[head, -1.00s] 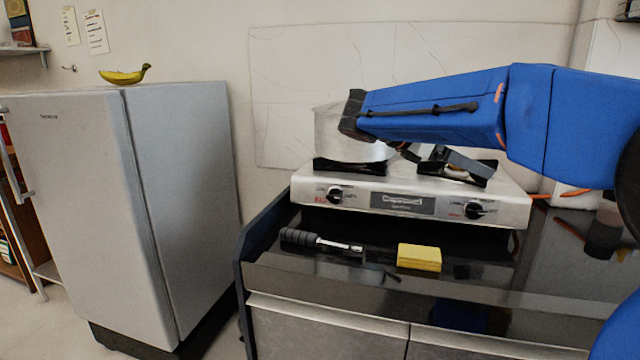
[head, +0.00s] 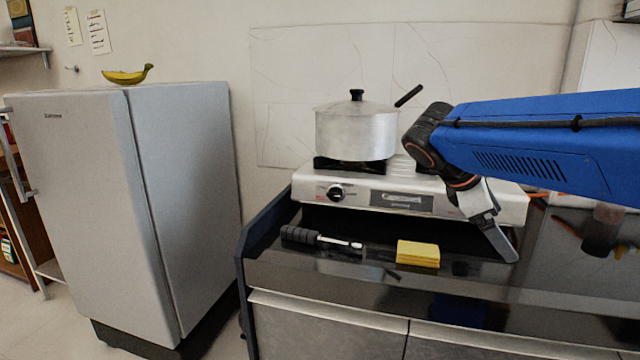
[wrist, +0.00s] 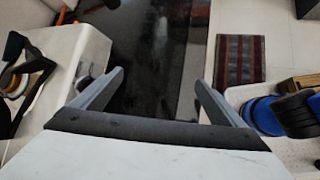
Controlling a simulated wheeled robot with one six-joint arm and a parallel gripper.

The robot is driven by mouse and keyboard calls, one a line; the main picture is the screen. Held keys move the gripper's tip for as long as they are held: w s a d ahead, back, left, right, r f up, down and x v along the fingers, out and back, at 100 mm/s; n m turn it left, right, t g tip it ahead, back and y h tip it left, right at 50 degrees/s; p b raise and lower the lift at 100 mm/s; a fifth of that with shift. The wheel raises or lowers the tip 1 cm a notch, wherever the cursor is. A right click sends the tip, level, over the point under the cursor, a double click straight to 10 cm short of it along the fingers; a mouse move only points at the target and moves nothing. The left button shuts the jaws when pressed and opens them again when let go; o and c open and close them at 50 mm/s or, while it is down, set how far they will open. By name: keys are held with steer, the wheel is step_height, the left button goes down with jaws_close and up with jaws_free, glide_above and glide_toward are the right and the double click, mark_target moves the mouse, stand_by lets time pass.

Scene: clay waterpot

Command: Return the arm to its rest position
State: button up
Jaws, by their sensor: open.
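My gripper (head: 500,238) hangs in front of the right part of the stove in the head view, its fingers pointing down and to the right above the dark counter. In the wrist view my gripper (wrist: 150,95) shows its two grey fingers spread apart with nothing between them. My blue arm reaches in from the right and hides part of the stove. A metal pot (head: 355,134) with a lid and a dark handle stands on the left burner of the stove (head: 350,192), apart from my gripper.
A yellow sponge (head: 418,253) and a black-handled tool (head: 318,238) lie on the dark counter (head: 340,272) in front of the stove. A grey fridge (head: 180,200) with a banana (head: 127,75) on top stands at the left. A striped mat (wrist: 240,60) lies on the floor in the wrist view.

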steer(key=s+a+f+m+t+y, duration=0.1)
steer(key=s+a+f+m+y, duration=0.2)
steer(key=s+f+m, duration=0.4)
steer(key=s+a+f+m+t+y, duration=0.2)
steer(key=s+a+f+m+y, duration=0.2)
steer(key=s+f+m, duration=0.3)
steer(key=s+f+y, duration=0.1)
steer(key=s+f, duration=0.3)
steer(key=shift+s+f, duration=0.2)
